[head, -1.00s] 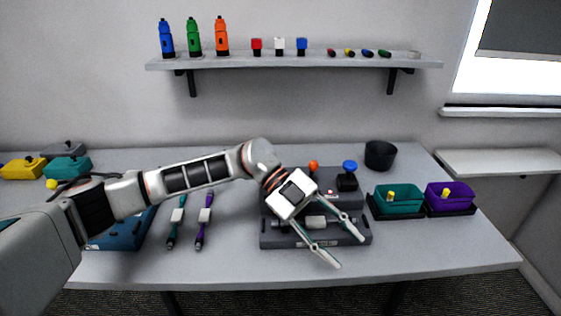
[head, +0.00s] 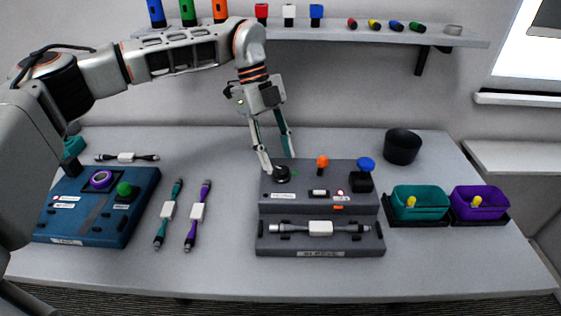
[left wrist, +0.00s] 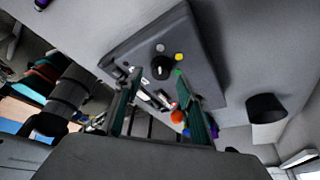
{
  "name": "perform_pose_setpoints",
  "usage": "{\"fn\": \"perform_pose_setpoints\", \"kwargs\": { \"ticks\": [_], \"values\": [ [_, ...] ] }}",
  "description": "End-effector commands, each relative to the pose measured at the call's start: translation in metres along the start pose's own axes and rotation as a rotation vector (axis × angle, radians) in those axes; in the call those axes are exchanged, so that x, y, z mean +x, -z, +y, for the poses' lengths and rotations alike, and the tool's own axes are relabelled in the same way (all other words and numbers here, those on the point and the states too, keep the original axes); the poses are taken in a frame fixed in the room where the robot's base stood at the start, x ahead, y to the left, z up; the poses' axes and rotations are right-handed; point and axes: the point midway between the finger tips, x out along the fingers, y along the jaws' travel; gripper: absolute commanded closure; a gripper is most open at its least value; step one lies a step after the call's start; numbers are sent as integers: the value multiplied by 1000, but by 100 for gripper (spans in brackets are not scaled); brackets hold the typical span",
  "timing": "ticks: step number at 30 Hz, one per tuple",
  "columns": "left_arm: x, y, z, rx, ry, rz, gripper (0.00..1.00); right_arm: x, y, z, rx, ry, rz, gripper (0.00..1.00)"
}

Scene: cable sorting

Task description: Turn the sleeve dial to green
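The sleeve dial (head: 281,174) is a small black knob on the left of the grey sleeve station's (head: 320,254) raised rear part. A green dot (head: 294,172) shows just right of it. In the left wrist view the dial (left wrist: 160,68) has a green dot (left wrist: 178,72), a yellow dot (left wrist: 179,57) and a grey dot (left wrist: 160,47) around it. I cannot tell which dot its pointer faces. My left gripper (head: 280,165) points down at the dial, open, with fingertips on either side of it; I cannot tell whether they touch. My right gripper is not in view.
A white-sleeved grey cable (head: 320,228) lies in the station's front cradle. An orange knob (head: 322,161) and a blue knob (head: 366,164) stand right of the dial. Teal (head: 420,213) and purple (head: 480,213) bins are at right.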

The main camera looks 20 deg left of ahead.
Motion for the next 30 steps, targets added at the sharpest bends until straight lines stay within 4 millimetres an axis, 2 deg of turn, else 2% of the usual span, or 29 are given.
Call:
{"fn": "perform_pose_setpoints", "kwargs": {
  "ticks": [3,6,16,17,21,30],
  "values": [
    [16,0,0,1,-2,1,60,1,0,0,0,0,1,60],
    [23,0,0,2,1,1,60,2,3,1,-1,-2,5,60],
    [28,1,0,2,1,1,60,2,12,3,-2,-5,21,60],
    [28,1,0,2,1,1,63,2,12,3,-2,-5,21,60],
    [28,1,0,2,1,1,99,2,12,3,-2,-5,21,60],
    [27,1,0,16,-5,1,99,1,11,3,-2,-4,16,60]
  ]
}}
